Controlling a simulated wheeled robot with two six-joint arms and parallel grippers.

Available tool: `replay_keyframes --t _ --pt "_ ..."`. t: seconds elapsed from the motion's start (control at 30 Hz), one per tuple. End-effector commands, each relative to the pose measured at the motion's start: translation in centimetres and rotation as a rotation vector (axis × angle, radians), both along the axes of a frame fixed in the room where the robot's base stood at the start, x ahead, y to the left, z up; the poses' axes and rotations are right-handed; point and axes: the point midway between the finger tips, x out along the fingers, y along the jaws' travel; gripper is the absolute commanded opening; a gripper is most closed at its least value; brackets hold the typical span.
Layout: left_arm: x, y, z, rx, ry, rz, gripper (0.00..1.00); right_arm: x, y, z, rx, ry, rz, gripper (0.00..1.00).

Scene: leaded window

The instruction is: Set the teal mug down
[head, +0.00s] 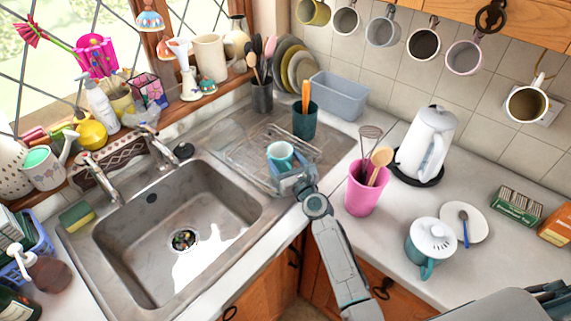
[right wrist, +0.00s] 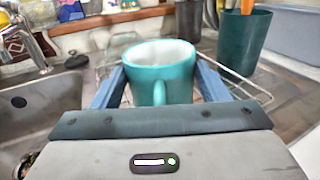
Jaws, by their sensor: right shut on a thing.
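The teal mug (head: 281,153) with a pale inside is over the wire rack (head: 245,160) on the drainer beside the sink. It is upright, and I cannot tell whether its base touches the rack. My right gripper (head: 290,172) is shut on the mug. In the right wrist view the mug (right wrist: 160,75) sits between the two blue fingers, its handle facing the wrist. The mug's base is hidden there by the gripper body. My left gripper is not in view.
A dark teal utensil holder (head: 305,125) stands close behind the mug to the right. A pink holder (head: 366,192) with utensils stands right of my right arm. The sink basin (head: 165,225) is open to the left.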

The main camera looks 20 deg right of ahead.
Motion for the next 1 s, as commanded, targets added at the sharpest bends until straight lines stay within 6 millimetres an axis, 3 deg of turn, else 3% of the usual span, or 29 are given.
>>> replay_keyframes --t 0.2,0.23,0.3,0.33,0.7,1.0 --pt "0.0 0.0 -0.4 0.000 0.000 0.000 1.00 0.0 0.0 -0.4 -0.001 -0.001 0.000 0.37" --pt "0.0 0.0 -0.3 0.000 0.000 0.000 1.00 0.0 0.0 -0.3 -0.001 0.000 0.000 0.74" --pt "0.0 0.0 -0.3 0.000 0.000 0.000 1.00 0.0 0.0 -0.3 -0.001 0.000 0.000 0.88" --pt "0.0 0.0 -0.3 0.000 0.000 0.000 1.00 0.0 0.0 -0.3 -0.001 0.000 0.000 0.90" --pt "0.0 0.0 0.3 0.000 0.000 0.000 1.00 -0.1 0.0 0.3 0.000 0.000 0.000 0.90" --pt "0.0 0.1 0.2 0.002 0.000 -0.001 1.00 -5.8 -1.1 -0.1 -0.002 0.002 0.000 0.90"
